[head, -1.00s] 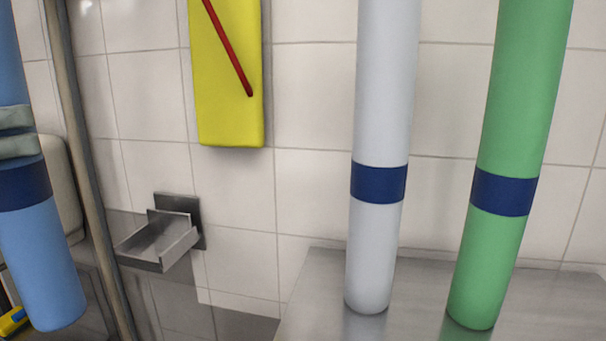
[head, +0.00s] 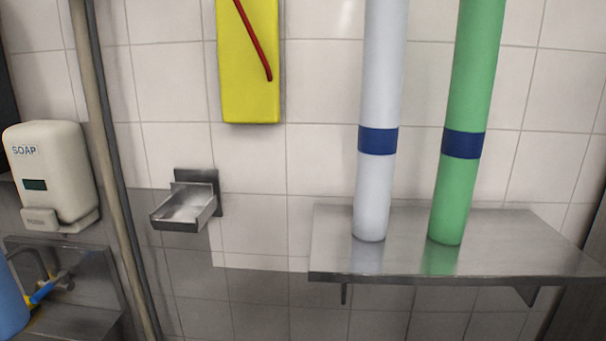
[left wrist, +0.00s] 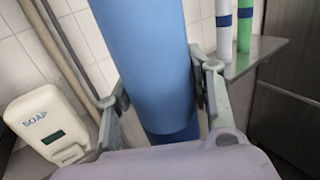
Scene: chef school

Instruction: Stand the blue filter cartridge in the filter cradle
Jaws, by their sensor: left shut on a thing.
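The blue filter cartridge (left wrist: 150,55) is a thick, smooth blue cylinder in the left wrist view. My left gripper (left wrist: 160,100) is shut on it, with one finger on each side. In the head view only a small part of the cartridge (head: 10,305) shows at the lower left edge, and my left gripper is out of that view. The filter cradle (head: 184,212) looks to be the small, empty metal bracket on the tiled wall. It is to the right of the cartridge and apart from it. My right gripper is not in view.
A steel shelf (head: 330,255) at right bears a white cylinder (head: 372,205) and a green cylinder (head: 453,195), both upright. A soap dispenser (head: 50,170), a vertical pipe (head: 105,150) and a tap (head: 45,285) are at left. A yellow board (head: 248,75) hangs above the bracket.

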